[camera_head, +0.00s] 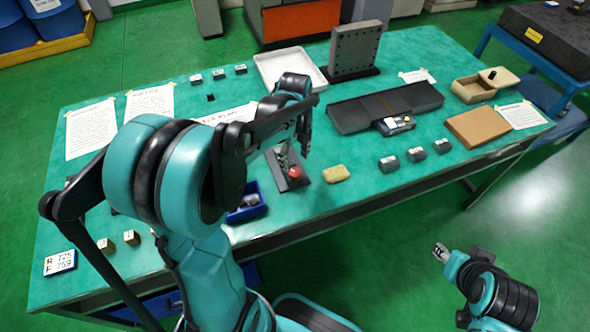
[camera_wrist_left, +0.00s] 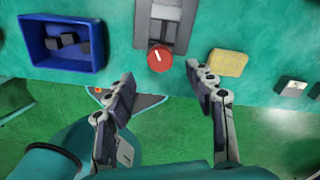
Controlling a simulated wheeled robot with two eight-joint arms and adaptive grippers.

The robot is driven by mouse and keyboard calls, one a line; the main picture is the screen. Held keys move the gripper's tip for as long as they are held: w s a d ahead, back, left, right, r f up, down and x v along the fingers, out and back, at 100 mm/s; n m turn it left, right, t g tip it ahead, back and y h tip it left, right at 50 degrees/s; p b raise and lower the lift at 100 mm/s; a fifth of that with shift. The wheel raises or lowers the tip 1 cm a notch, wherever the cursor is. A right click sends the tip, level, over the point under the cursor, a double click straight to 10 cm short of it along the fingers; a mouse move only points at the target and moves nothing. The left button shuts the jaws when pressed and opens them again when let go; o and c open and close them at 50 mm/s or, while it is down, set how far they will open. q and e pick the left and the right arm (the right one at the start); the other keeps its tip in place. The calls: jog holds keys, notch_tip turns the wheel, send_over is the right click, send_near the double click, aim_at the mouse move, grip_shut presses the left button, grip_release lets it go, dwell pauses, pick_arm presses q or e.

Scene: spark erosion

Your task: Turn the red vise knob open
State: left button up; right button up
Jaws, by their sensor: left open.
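The red vise knob (camera_wrist_left: 160,58) is round with a pale mark line on its face. It sits at the front end of the grey vise (camera_wrist_left: 167,22), near the table's front edge. In the head view the red knob (camera_head: 295,172) shows just below my left arm's gripper, beside the vise base. My left gripper (camera_wrist_left: 160,88) is open and empty, with its fingers apart on either side below the knob and not touching it. In the head view the left gripper (camera_head: 292,150) is partly hidden by its own links. My right gripper (camera_head: 441,252) is off the table at the lower right.
A blue bin (camera_wrist_left: 62,42) with dark blocks stands left of the vise. A yellow sponge-like block (camera_wrist_left: 229,63) lies close on its right. Several dark blocks (camera_head: 415,154) lie further right. A white tray (camera_head: 287,66) and upright plate (camera_head: 355,50) stand behind.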

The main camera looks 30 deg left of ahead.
aim_at(295, 172)
pick_arm(q)
notch_tip(295, 172, down, 6)
jog(key=shift+b, duration=1)
jog(key=c, duration=1.2)
